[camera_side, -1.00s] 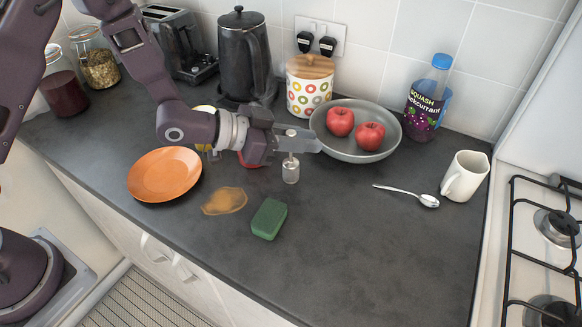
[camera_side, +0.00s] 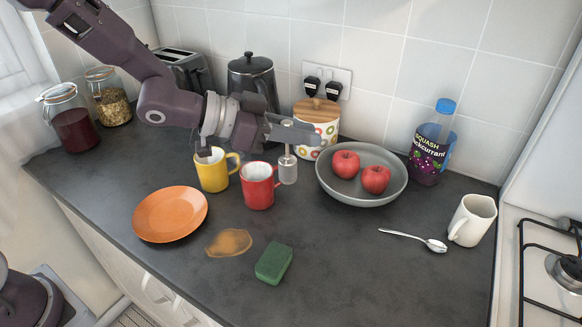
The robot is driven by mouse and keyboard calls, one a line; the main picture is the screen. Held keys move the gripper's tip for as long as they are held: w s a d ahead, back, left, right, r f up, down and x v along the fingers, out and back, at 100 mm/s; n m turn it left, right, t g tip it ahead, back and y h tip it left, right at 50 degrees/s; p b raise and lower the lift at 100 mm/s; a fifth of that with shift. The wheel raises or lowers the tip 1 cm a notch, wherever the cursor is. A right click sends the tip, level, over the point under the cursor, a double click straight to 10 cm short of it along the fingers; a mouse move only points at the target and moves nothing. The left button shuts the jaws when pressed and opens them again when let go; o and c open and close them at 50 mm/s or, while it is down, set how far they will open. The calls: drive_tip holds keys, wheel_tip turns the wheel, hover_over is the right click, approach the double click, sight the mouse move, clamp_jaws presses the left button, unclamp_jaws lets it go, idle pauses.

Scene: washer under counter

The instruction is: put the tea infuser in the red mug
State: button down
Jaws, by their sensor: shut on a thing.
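The tea infuser (camera_side: 288,169) is a small silver cylinder with a thin upright stem. My gripper (camera_side: 290,131) is shut on the top of its stem. The infuser hangs upright, just right of the red mug (camera_side: 257,190) in the picture, at about the height of its rim. It overlaps the mug's handle side, and I cannot tell whether they touch. The red mug stands upright on the counter, its opening partly in view below my gripper.
A yellow mug (camera_side: 213,172) stands left of the red mug. A grey bowl (camera_side: 362,195) with two apples is to the right. An orange plate (camera_side: 170,214), a brown spill (camera_side: 229,243) and a green sponge (camera_side: 274,263) lie in front. A patterned canister (camera_side: 316,128) stands behind.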

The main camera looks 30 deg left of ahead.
drive_tip(key=a, duration=0.8)
wheel_tip(320, 180, down, 9)
drive_tip(key=shift+w+f, duration=0.2)
drive_tip(key=shift+w, duration=0.05)
drive_tip(key=shift+d+f, duration=0.1)
drive_tip(key=shift+f, duration=0.05)
drive_tip(key=c, duration=1.3)
unclamp_jaws()
drive_tip(key=v, duration=1.2)
